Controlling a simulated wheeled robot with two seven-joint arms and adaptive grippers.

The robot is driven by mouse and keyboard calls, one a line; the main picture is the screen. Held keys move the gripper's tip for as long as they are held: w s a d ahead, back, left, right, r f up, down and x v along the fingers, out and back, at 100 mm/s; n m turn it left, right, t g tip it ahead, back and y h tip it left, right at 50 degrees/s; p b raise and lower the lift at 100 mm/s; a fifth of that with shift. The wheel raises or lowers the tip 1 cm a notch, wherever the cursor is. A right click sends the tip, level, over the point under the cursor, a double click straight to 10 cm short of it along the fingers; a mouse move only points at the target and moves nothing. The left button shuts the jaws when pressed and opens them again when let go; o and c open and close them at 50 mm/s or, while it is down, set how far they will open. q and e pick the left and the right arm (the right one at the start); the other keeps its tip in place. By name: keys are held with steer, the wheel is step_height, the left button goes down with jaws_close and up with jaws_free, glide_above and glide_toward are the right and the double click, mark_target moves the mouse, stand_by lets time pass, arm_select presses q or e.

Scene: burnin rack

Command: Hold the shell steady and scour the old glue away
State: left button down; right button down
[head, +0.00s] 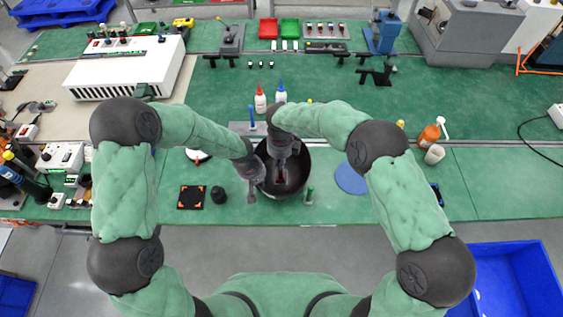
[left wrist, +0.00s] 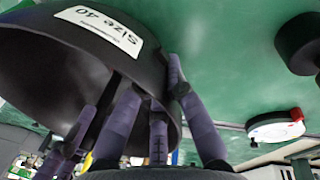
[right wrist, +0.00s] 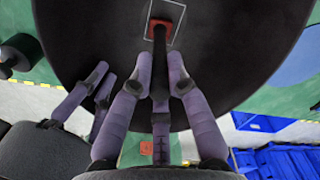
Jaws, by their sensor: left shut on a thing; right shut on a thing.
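The shell (head: 301,172) is a dark bowl near the front edge of the green bench. Its outside, with a white "Size 40" label (left wrist: 98,27), fills the upper left of the left wrist view. My left gripper (head: 252,188) is shut on the shell's rim at its left side. My right gripper (head: 281,176) is over the inside of the shell, shut on a dark-handled tool (right wrist: 159,58) with a red head (right wrist: 160,28). The red head lies over a pale-outlined square (right wrist: 178,12) on the shell's inner surface. Whether it touches, I cannot tell.
A blue disc (head: 351,179) lies right of the shell. A small green item (head: 309,196) stands close by its right front. A black square with orange corners (head: 192,197) and a black knob-like piece (head: 219,195) lie left. Red-capped (head: 260,101) and blue-capped (head: 281,95) bottles stand behind.

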steer(key=shift+w, duration=2.4)
steer(key=shift+s, duration=2.9)
step_height(320, 180, up, 8)
steer(key=shift+s, duration=0.15)
arm_select(q)
steer(key=c, duration=1.2)
jaws_free()
steer(key=shift+c, duration=0.2)
